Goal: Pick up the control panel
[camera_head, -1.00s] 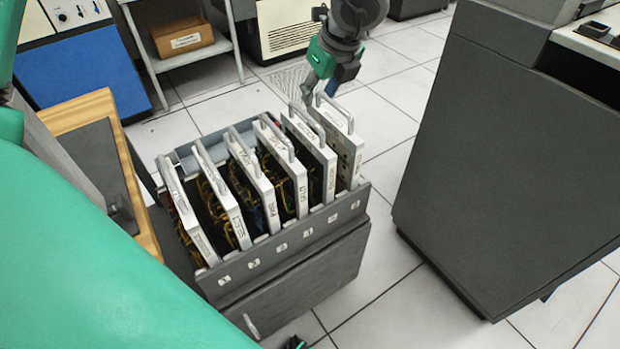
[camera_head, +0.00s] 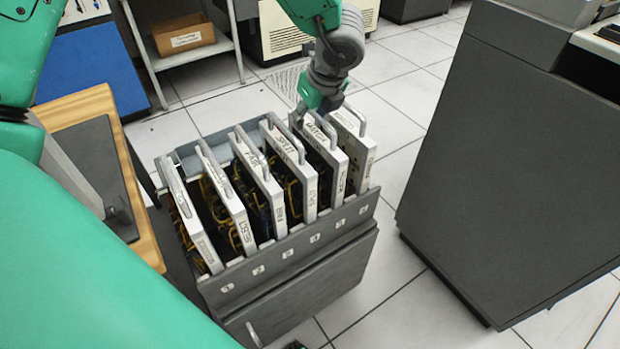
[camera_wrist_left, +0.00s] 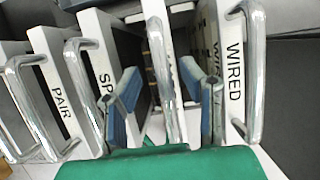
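Several white-edged control panels with metal handles stand upright in a grey slotted cabinet (camera_head: 300,252). In the head view, the fifth panel from the left (camera_head: 338,178) stands between the SPLIT panel (camera_head: 308,190) and the rightmost panel (camera_head: 362,160), labelled WIRED in the left wrist view (camera_wrist_left: 237,70). My left gripper (camera_head: 304,118) is low at the fifth panel's handle. In the left wrist view, its blue-grey fingers are spread on either side of that handle (camera_wrist_left: 160,60), with a gap visible. The fingers partly hide the panel's label. My right gripper is not in view.
A large dark grey machine (camera_head: 500,180) stands to the right, with clear tiled floor between it and the cabinet. A wood-edged desk (camera_head: 85,108) is at the left. A shelf with a cardboard box (camera_head: 183,38) is behind.

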